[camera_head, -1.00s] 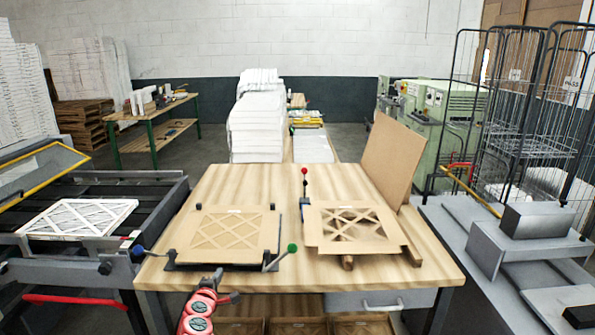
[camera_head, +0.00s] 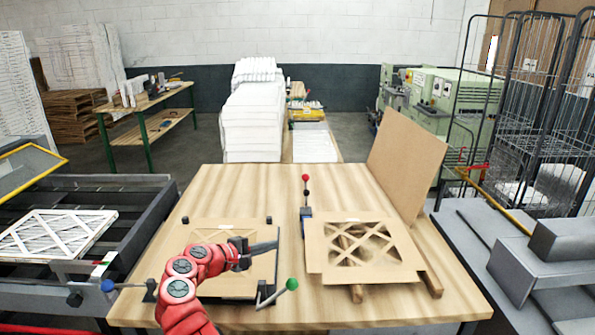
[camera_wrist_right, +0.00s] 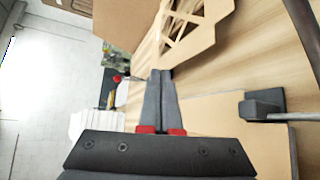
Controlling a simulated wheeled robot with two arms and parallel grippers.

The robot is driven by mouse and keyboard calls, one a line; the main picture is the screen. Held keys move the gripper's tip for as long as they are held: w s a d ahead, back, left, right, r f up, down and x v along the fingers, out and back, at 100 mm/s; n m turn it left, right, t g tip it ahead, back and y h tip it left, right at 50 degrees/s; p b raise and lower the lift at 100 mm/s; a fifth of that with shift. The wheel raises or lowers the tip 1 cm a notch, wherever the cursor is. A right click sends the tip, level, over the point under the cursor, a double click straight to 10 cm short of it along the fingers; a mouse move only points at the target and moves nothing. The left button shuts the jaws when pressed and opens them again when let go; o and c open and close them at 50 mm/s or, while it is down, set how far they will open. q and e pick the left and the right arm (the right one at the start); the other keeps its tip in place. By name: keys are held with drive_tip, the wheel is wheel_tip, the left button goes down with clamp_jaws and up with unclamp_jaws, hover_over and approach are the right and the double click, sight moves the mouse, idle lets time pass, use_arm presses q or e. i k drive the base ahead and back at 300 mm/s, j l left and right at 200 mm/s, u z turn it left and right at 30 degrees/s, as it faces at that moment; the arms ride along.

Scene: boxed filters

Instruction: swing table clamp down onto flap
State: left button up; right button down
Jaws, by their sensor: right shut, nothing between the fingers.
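My right gripper (camera_head: 276,246) is shut and empty, above the left cardboard flap frame (camera_head: 215,232) on the wooden table; its closed fingers also show in the right wrist view (camera_wrist_right: 161,75). The arm hides part of that cardboard. A clamp with a red knob (camera_head: 305,178) stands upright between the two cardboard pieces, apart from the gripper. A green-knobbed lever (camera_head: 291,284) tilts up at the front right corner of the left fixture. A blue-knobbed lever (camera_head: 108,286) lies at its front left corner. My left gripper is not in view.
A cut-out cardboard piece (camera_head: 318,262) rests on wooden strips at right, with a plain board (camera_head: 405,160) leaning behind. A conveyor with a white filter (camera_head: 52,240) is at left, wire cages (camera_head: 540,120) at right.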

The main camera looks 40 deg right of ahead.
sight(305, 177)
drive_tip(key=i+l, duration=1.05)
drive_tip(key=l, duration=0.3)
